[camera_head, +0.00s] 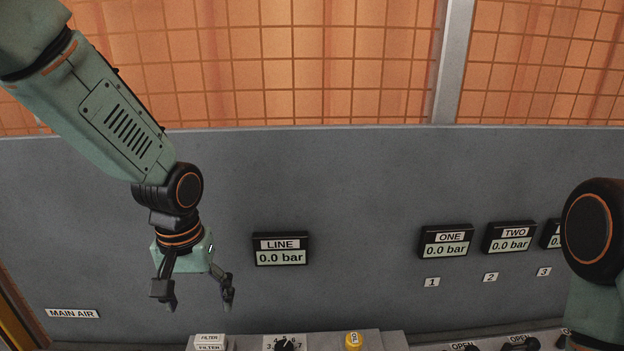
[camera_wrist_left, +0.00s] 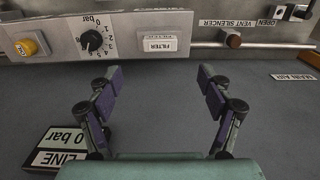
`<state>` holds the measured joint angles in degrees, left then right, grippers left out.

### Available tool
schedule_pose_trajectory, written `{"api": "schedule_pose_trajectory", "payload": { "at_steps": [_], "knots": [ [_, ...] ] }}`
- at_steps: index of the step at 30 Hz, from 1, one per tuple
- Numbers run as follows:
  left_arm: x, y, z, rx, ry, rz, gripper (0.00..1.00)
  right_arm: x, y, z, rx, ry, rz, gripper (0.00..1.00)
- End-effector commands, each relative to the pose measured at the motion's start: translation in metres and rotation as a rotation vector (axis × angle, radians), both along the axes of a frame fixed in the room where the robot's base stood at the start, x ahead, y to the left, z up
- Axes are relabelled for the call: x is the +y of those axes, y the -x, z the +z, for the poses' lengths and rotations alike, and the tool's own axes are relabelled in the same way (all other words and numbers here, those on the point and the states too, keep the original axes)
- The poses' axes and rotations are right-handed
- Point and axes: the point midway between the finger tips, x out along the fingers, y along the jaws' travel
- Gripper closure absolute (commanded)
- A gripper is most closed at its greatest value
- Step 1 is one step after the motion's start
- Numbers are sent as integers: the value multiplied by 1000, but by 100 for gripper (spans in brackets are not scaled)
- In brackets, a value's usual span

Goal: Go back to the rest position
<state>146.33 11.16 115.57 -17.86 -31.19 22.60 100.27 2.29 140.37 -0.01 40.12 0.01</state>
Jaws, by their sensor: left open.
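My left gripper (camera_head: 199,290) hangs from the left arm in the head view, fingers pointing down. It is open and empty, in front of the grey panel, left of the LINE display. In the left wrist view its two fingers (camera_wrist_left: 160,88) are spread apart with nothing between them. Part of my right arm (camera_head: 592,240) shows at the right edge of the head view; its gripper is out of the picture.
The grey panel (camera_head: 340,180) carries a LINE display (camera_head: 281,249) and ONE (camera_head: 446,241) and TWO (camera_head: 509,237) displays reading 0.0 bar. Below are a black knob (camera_wrist_left: 91,41), a yellow button (camera_head: 353,341), a FILTER block (camera_wrist_left: 158,44) and valves labelled OPEN. Orange mesh stands behind.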

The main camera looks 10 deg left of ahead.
Motion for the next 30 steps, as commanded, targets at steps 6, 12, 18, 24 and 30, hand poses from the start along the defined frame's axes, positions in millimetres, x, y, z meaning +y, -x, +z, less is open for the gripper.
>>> {"api": "schedule_pose_trajectory", "payload": {
  "at_steps": [6,12,18,24,30],
  "knots": [
    [0,1,-40,5,0,0,21,0,0,0,0,0,0,60],
    [0,1,-72,3,0,0,21,0,0,0,0,0,0,60],
    [0,0,-94,2,-1,1,21,0,0,0,0,0,0,60],
    [0,0,-90,-1,1,1,21,0,0,3,0,0,0,60],
    [0,0,-91,0,0,1,21,0,0,3,0,0,0,60]
  ]
}}
